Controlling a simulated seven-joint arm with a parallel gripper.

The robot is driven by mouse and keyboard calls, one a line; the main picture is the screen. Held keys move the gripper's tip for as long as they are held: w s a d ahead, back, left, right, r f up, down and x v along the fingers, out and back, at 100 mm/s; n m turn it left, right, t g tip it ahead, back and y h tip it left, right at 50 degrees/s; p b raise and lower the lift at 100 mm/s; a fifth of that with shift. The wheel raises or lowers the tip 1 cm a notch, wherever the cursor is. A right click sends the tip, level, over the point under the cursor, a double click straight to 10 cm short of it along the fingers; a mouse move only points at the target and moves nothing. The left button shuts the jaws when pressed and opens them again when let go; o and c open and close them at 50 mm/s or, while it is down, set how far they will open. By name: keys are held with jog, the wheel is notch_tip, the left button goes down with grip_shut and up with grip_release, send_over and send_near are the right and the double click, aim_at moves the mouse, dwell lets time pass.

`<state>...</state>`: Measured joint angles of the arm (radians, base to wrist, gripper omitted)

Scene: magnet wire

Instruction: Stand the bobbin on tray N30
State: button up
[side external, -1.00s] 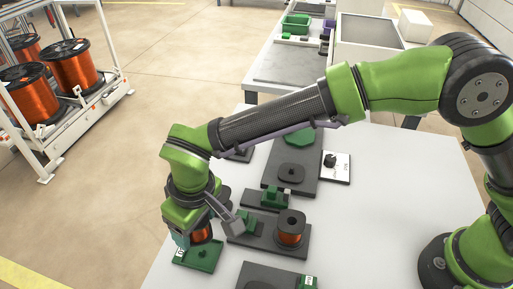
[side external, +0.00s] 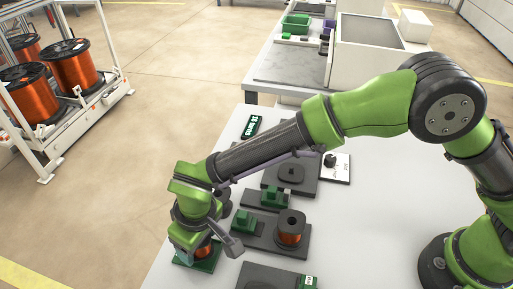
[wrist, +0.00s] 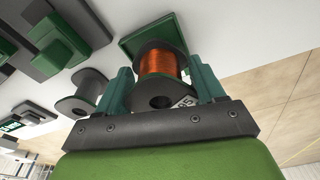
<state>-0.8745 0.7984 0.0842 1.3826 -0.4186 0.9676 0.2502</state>
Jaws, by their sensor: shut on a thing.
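My gripper (side external: 194,248) is shut on a bobbin of copper wire (side external: 204,248) with dark flanges. The bobbin is upright and low over a green square tray (side external: 210,264) at the table's left front edge. In the wrist view the bobbin (wrist: 158,66) sits between my two teal fingers (wrist: 162,82), with the tray (wrist: 135,45) behind its far flange. I cannot tell whether the bobbin touches the tray. A white label on the tray is partly hidden and only partly legible.
Another copper bobbin (side external: 290,229) stands on a dark base (side external: 262,238) to the right, beside a green block (side external: 241,222). More dark fixtures (side external: 285,276) lie in front and behind. A dark empty-looking spool (wrist: 88,88) is near my left finger in the wrist view.

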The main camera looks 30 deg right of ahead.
jog(key=shift+f, duration=0.8)
dwell(0.6)
jog(key=o, duration=1.3)
jog(key=shift+c, duration=0.2)
jog(key=shift+s+d+r, duration=0.1)
jog(key=shift+s+r, duration=0.1)
jog(key=shift+r, duration=1.05)
jog(key=shift+s+d+r, duration=0.1)
jog(key=shift+s+r, duration=0.05)
jog(key=shift+r, duration=1.05)
notch_tip(320, 180, up, 17)
jog(key=s+d, duration=0.1)
jog(key=s, duration=0.1)
jog(key=shift+d, duration=0.15)
jog(key=shift+f, duration=0.1)
